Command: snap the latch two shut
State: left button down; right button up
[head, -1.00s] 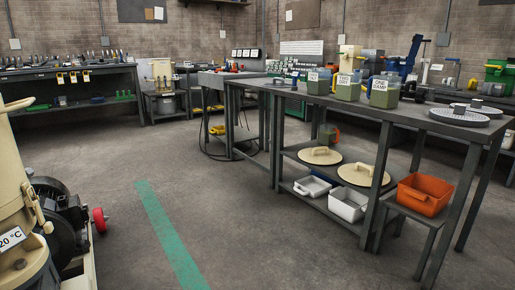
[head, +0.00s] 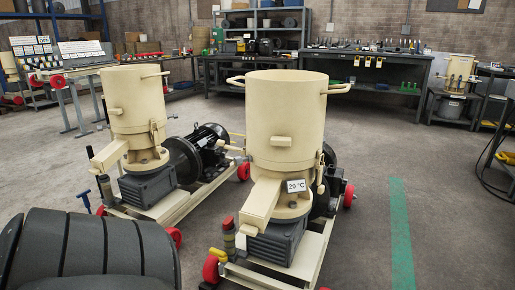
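Two cream pellet mills stand on the floor in the head view. The nearer mill (head: 286,120) is right of centre, with a "20 °C" label (head: 296,186) on its lower body. A small lever-like fitting (head: 320,181) shows on its right side, at the joint below the hopper. The other mill (head: 131,105) stands behind to the left, with a similar fitting (head: 154,132) on its right side. I see no label naming latch two, and cannot tell whether either fitting is open or shut. Neither of my grippers is in view.
A dark rounded, segmented shape fills the bottom left corner. Both mills sit on frames with red wheels (head: 211,268) and black motors (head: 208,140). Open floor with a green stripe (head: 401,230) lies to the right. A tool bench (head: 370,62) stands along the back wall.

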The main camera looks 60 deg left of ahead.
aim_at(220, 143)
jog(key=u, duration=1.95)
